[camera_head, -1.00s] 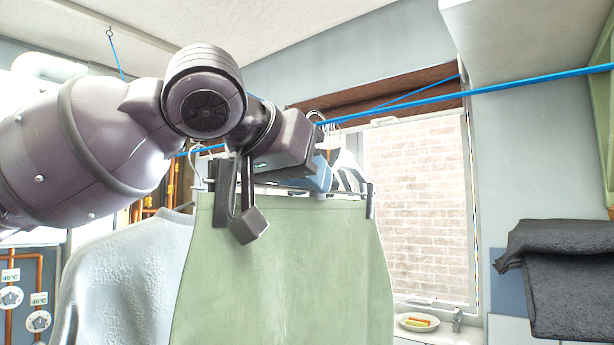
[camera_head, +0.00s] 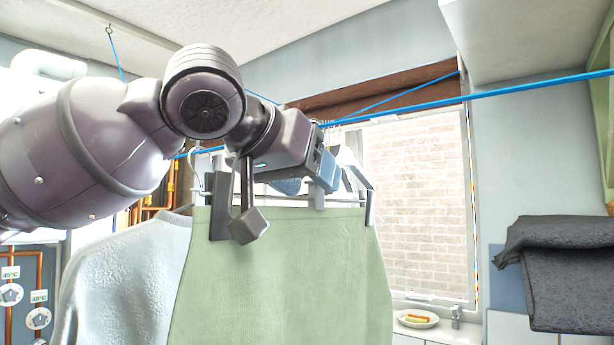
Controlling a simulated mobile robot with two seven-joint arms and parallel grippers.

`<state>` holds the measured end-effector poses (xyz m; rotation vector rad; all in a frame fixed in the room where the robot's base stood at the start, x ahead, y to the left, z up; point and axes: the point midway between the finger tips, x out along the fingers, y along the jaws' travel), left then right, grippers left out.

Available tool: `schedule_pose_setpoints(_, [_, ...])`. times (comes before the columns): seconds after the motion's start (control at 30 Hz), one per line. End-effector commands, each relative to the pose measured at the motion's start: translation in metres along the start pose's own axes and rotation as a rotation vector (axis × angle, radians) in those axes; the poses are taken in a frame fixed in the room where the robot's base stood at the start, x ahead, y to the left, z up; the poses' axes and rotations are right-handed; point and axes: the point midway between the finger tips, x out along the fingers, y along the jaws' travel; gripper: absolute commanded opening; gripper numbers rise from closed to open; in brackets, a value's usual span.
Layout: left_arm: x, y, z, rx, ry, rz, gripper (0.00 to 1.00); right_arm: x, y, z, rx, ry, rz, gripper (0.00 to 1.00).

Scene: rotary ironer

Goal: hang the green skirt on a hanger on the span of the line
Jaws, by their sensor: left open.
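The green skirt (camera_head: 285,275) hangs upright in the middle, its waist held by dark clips at both top corners. The hanger's bar (camera_head: 335,201) runs along the waist; its hook is mostly hidden behind my gripper, so I cannot tell whether it rests on the line. The blue line (camera_head: 470,95) crosses behind and above the skirt, passing behind my arm. My left gripper (camera_head: 326,168) is open just above the skirt's waist, close to the hanger. My right gripper is not in view.
A pale grey garment (camera_head: 125,275) hangs at the left beside the skirt. Other hangers hang behind my gripper. A plate of food (camera_head: 417,318) stands below the window (camera_head: 415,200). The line's right stretch is bare.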

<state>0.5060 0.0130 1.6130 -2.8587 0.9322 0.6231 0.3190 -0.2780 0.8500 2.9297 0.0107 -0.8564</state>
Motion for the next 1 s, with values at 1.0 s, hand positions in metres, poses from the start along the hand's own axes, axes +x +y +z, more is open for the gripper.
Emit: schedule_pose_setpoints(1.0, [-0.107,0.000,0.000,0.000,0.000,0.000,0.55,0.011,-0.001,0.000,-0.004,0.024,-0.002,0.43])
